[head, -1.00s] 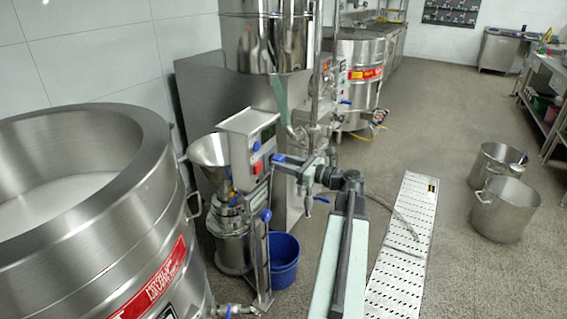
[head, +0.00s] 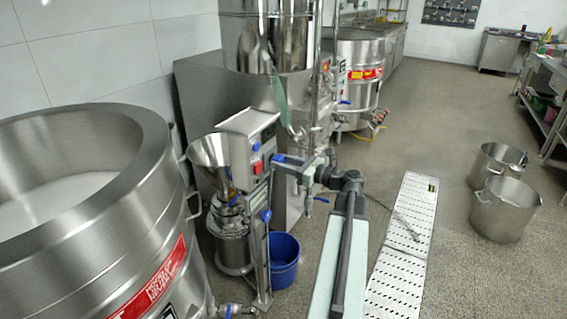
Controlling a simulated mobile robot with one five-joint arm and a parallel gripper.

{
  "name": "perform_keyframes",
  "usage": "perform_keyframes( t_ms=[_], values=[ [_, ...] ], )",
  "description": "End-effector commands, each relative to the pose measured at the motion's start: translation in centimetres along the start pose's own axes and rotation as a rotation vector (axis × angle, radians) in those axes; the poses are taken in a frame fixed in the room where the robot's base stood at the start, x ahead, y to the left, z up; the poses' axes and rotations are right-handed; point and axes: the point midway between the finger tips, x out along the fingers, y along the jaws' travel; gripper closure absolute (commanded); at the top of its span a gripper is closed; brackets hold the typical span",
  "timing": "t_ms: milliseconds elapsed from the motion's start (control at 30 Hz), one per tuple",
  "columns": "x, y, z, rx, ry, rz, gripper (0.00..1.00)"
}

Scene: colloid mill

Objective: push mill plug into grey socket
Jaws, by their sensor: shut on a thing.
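The colloid mill (head: 236,243) stands left of centre, with a steel funnel on top and a control box (head: 247,140) on its post. I cannot make out the grey socket; the arm and gripper cover part of the machine's face.
A large steel kettle (head: 75,205) fills the left. A blue bucket (head: 285,262) stands beside the mill. A white slotted floor strip (head: 402,250) lies right of my arm with a thin hose across it. Steel pots (head: 505,212) stand further right. Floor between is clear.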

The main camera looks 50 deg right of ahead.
Motion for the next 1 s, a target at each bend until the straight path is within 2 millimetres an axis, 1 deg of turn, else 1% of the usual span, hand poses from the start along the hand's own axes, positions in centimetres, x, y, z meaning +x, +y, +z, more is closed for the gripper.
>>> perform_keyframes(
  t_ms=[667, 700, 767, 800, 1000],
  values=[
    [1.0, 0.0, 0.0, 0.0, 0.0, 0.0, 0.98],
    [1.0, 0.0, 0.0, 0.0, 0.0, 0.0, 0.57],
    [1.0, 0.0, 0.0, 0.0, 0.0, 0.0, 0.4],
    [1.0, 0.0, 0.0, 0.0, 0.0, 0.0, 0.37],
    [1.0, 0.0, 0.0, 0.0, 0.0, 0.0, 0.37]
  ],
)
